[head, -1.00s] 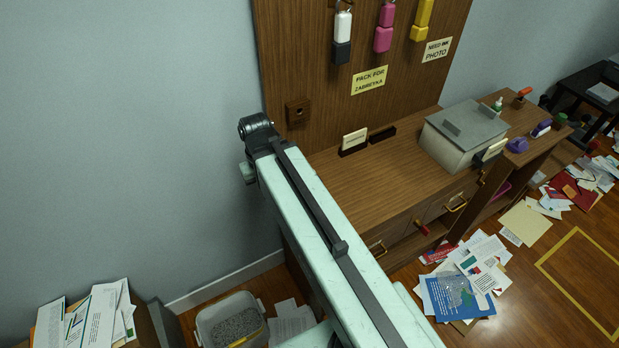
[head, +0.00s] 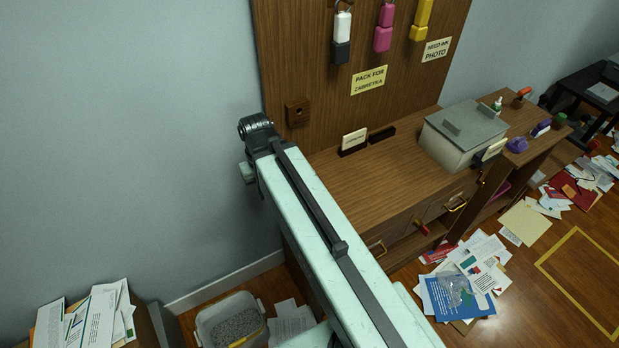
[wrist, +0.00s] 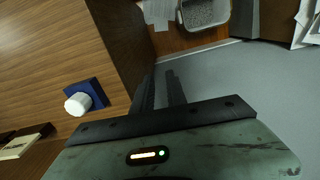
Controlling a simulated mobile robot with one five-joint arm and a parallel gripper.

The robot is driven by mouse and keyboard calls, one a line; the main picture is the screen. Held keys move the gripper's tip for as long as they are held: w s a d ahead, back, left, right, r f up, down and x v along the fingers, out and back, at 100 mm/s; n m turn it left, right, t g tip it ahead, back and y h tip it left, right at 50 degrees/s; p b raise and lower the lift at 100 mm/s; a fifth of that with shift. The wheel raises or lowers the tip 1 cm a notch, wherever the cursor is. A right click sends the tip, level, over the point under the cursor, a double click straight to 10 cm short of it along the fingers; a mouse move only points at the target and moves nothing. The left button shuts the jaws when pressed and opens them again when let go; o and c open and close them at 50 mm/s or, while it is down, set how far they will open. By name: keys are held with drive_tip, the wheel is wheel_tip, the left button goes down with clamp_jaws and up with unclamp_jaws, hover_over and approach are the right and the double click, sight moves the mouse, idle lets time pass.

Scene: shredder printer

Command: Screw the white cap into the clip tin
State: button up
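In the wrist view a small white round piece (wrist: 77,103), which looks like the white cap, is at a dark blue block or tin (wrist: 92,92) on the wooden desk top. I cannot tell whether the white piece is fixed to the blue thing or only touches it, nor whether the blue thing is the clip tin. My gripper (wrist: 160,75) is to the right of them, past the desk's edge. Its two dark fingers are apart with nothing between them. In the head view my arm hides the gripper, and neither the white piece nor the blue thing shows.
The wooden desk (head: 350,190) carries a name plate (head: 354,140) and a grey-lidded box (head: 463,135). A hanging board (head: 300,60) with tags stands behind it. A bin of shreds (head: 232,320) is on the floor at lower left. Papers (head: 460,290) litter the floor at right.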

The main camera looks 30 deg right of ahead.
drive_tip(key=o, duration=0.7)
drive_tip(key=shift+c, duration=0.2)
wheel_tip(320, 180, up, 5)
drive_tip(key=p, duration=0.5)
